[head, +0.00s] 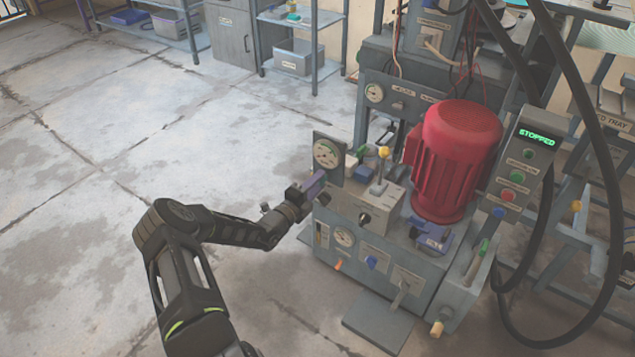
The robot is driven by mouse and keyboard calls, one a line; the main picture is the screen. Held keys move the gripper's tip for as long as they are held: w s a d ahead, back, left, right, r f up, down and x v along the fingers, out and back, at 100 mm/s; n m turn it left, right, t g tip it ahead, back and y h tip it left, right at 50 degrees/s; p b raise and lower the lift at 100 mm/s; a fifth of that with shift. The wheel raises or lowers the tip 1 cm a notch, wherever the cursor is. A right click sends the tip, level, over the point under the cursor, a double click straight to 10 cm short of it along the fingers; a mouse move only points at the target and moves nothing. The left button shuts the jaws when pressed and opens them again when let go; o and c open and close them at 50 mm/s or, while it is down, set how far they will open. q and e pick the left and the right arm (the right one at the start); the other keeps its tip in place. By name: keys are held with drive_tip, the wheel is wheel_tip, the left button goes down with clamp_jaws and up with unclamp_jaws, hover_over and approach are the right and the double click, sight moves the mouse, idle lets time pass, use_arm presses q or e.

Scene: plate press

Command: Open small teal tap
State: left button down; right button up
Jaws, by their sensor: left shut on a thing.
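My left gripper (314,187) is at the upper left edge of the grey press unit, just below a round gauge (326,154). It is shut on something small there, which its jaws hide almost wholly. From its place this looks to be the small teal tap, but its colour and handle angle cannot be made out. A small green knob (363,151) shows right of the gauge, clear of the gripper. My right gripper is not in view.
A red motor (453,160) stands on the press unit, right of a yellow-knobbed lever (382,165). A control box (522,165) reads "STOPPED". Black hoses (545,210) loop at the right. The floor (90,200) to the left is clear; shelves stand behind.

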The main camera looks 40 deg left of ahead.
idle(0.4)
use_arm(q)
drive_tip(key=c, duration=1)
unclamp_jaws()
drive_tip(key=shift+o, duration=0.2)
drive_tip(key=s+p, duration=0.1)
drive_tip(key=s, duration=0.7)
drive_tip(key=shift+p, duration=0.35)
drive_tip(key=shift+w, duration=0.1)
